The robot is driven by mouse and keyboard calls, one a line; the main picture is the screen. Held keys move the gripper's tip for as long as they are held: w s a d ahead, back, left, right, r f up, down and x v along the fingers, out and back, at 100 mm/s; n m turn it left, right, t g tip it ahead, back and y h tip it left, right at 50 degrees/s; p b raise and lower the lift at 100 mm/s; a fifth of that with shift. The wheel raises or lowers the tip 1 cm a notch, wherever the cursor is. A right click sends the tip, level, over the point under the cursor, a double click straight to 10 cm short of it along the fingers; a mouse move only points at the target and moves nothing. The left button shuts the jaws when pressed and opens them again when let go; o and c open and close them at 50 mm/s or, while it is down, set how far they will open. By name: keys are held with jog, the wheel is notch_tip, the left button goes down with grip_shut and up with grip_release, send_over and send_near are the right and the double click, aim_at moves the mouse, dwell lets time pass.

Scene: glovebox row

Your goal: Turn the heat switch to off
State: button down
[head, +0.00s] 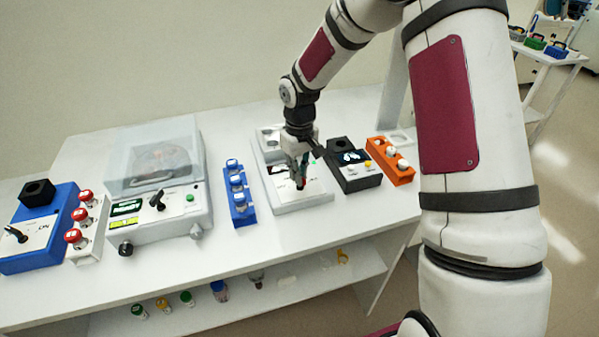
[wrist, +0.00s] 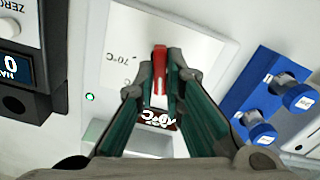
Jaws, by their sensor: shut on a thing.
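The heat switch is a small red lever (wrist: 160,62) on a white plate of the white heater unit (head: 312,201). In the wrist view it stands between my fingertips, its red end showing past them. My gripper (wrist: 163,78) is shut on it; in the head view the gripper (head: 300,178) points down at the unit's front part and hides most of the switch. Printed marks (wrist: 128,57), one reading 70°C, lie left of the lever. A dark display (wrist: 160,120) shows partly between my fingers, its reading apparently 70°C. A small green light (wrist: 90,97) is lit on the unit.
A black scale (head: 355,168) and an orange rack (head: 390,162) stand right of the heater unit. A blue vial rack (head: 238,195) stands close on its left. A clear-lidded device (head: 160,205) and a blue unit (head: 35,230) stand farther left on the white table.

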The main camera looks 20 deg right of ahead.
jog(key=shift+n, duration=0.4)
jog(key=c, duration=1.7)
grip_release()
notch_tip(320, 180, up, 12)
jog(key=shift+r, duration=0.1)
